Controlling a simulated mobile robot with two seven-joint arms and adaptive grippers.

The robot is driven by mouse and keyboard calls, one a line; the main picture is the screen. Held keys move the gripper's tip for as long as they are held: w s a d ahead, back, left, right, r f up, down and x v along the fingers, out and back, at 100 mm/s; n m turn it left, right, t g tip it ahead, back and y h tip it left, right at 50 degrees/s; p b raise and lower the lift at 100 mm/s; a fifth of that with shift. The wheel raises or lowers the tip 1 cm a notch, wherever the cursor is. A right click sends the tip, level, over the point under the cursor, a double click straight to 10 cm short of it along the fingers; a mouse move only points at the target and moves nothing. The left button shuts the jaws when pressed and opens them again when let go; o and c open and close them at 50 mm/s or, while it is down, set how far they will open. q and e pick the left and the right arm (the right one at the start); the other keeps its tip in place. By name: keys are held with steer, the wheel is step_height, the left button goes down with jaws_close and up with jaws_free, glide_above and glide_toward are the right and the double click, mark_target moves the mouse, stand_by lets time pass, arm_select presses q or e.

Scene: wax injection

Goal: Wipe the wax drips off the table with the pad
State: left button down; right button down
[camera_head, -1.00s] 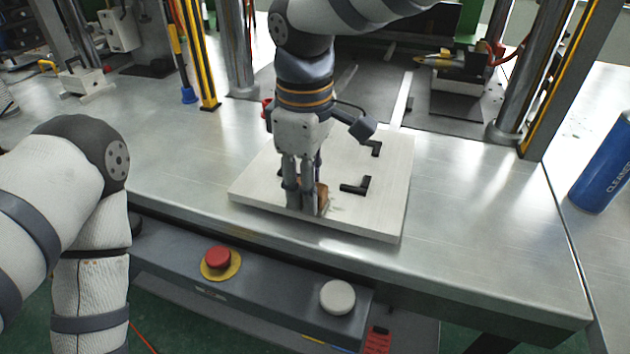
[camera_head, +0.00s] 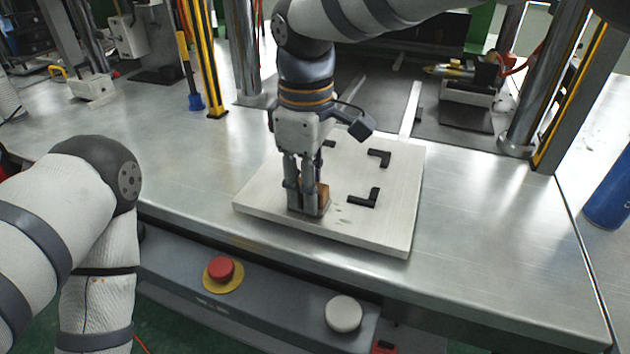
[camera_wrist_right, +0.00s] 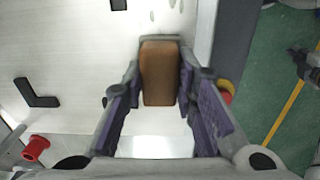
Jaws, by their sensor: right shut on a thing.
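The brown pad (camera_head: 323,197) is held at the front left part of a pale board (camera_head: 390,225) on the metal table. My right gripper (camera_head: 307,205) points down and is shut on the pad. In the right wrist view the pad (camera_wrist_right: 159,75) sits between the two fingertips (camera_wrist_right: 160,85). The pad is low over the board; whether it touches cannot be told. Small grey wax drips (camera_head: 342,213) lie on the board just right of the pad, and some drips (camera_wrist_right: 172,4) show at the wrist view's top edge. My left arm shows at left, its gripper out of view.
Black L-shaped corner stops (camera_head: 365,198) stand on the board. A red button (camera_head: 220,268) and a white button (camera_head: 343,314) sit on the front panel. A blue can (camera_head: 609,195) stands at right. The table right of the board is clear.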

steer(key=shift+s+a+r+p, duration=0.15)
steer(key=shift+s+a, duration=0.05)
steer(key=shift+s, duration=0.25)
steer(key=shift+s+a+r+p, duration=0.15)
steer(key=shift+s, duration=0.25)
steer(key=shift+s+f, duration=0.2)
step_height(320, 180, up, 6)
steer(key=shift+r, duration=0.1)
step_height(320, 180, up, 3)
steer(key=shift+f, duration=0.1)
stand_by(0.5)
